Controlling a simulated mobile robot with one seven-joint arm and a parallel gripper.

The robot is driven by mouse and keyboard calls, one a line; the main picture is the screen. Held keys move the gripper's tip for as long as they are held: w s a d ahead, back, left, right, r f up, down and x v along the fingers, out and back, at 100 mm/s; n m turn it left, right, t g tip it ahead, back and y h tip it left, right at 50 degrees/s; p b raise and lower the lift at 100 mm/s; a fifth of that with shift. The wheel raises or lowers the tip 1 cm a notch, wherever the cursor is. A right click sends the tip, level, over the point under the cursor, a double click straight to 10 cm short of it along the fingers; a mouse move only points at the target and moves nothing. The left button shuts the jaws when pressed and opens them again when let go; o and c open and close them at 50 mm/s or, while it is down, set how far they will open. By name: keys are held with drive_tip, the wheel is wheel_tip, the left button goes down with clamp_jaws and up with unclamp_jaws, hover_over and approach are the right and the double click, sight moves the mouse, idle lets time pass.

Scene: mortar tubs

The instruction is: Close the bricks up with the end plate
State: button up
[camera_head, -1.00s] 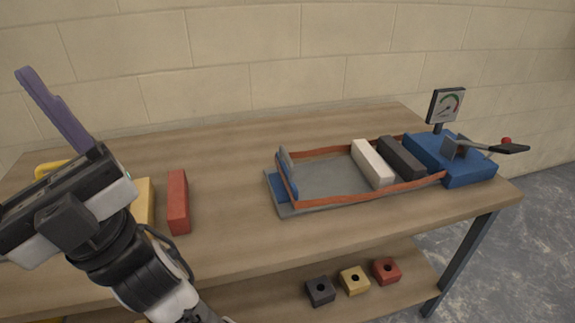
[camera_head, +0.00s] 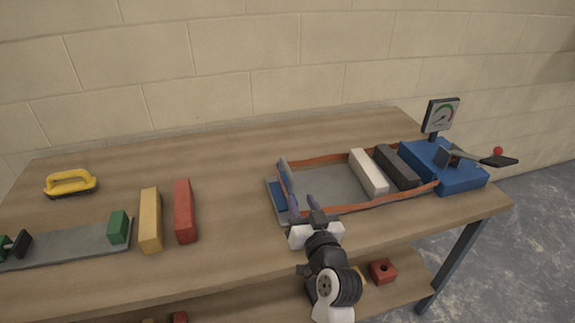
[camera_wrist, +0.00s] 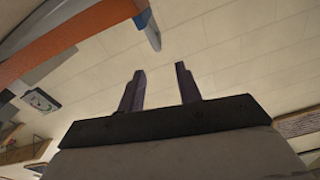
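The end plate (camera_head: 285,180) stands upright, blue and grey, at the left end of the grey tray (camera_head: 325,186). An orange band (camera_head: 385,198) runs along both sides of the tray. A white brick (camera_head: 368,172) and a dark grey brick (camera_head: 397,166) lie side by side at the tray's right end, a gap away from the plate. My gripper (camera_head: 312,199) is at the tray's front left, close to the plate. In the wrist view its fingers (camera_wrist: 159,72) are apart with nothing between them; the band (camera_wrist: 75,38) shows at upper left.
A blue block (camera_head: 447,168) with a lever and a gauge (camera_head: 440,115) stands at the tray's right end. Red (camera_head: 184,210) and yellow (camera_head: 150,220) bricks, a yellow-handled tool (camera_head: 70,183) and a grey board with green blocks (camera_head: 80,243) are on the left. Bare table lies between.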

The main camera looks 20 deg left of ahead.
sight(292, 179)
drive_tip(key=p+x, duration=0.4)
drive_tip(key=x, duration=0.8)
drive_tip(key=shift+w+f+p, duration=0.15)
drive_tip(key=shift+w+p, duration=0.05)
drive_tip(key=shift+p, duration=0.15)
drive_tip(key=shift+w+a+f, duration=0.15)
drive_tip(key=shift+w+a, duration=0.2)
drive_tip(key=shift+w, duration=0.25)
clamp_jaws()
